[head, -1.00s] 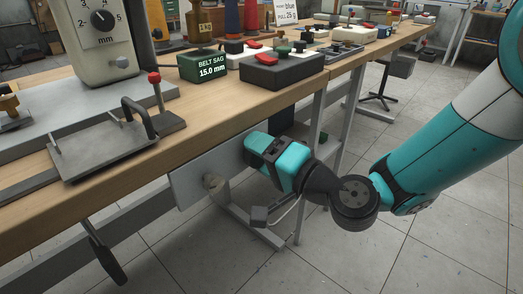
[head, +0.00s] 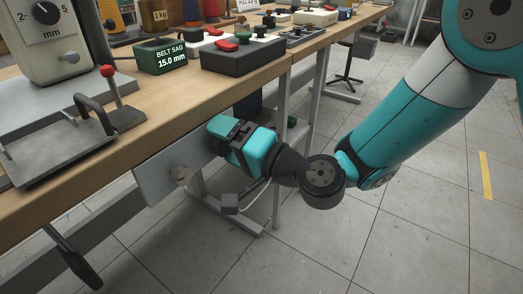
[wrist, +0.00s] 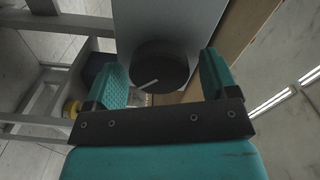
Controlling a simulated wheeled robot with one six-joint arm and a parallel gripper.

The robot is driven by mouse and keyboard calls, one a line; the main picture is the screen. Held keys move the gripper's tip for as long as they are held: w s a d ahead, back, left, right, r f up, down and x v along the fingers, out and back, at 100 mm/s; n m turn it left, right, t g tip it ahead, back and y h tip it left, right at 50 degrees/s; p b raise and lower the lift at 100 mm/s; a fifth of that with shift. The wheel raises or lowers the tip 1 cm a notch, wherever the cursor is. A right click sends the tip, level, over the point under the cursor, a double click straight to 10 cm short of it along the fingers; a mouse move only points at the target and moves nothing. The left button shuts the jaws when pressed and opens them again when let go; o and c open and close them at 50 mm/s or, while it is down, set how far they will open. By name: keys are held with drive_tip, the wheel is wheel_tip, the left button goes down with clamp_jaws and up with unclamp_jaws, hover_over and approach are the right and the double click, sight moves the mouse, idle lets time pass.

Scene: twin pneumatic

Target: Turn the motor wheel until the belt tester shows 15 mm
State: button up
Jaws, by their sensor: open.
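The dark round motor wheel (wrist: 158,68) with a white mark on its face shows in the wrist view in front of a grey plate. My gripper (wrist: 161,62) is open. Its teal fingers are on the left and right of the wheel, with a visible gap on each side. The green belt sag display (head: 161,57) on the bench reads 15.0 mm.
A beige dial unit (head: 45,45) marked mm and a red-knobbed lever (head: 107,73) stand on the bench (head: 215,95) at left. A dark box (head: 245,62) with buttons is beside the display. Bench legs are close to my gripper. The floor at right is clear.

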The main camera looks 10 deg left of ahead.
drive_tip(key=shift+d, duration=0.1)
drive_tip(key=b+v, duration=1.7)
drive_tip(key=shift+b, duration=0.3)
drive_tip(key=shift+s+d, duration=0.15)
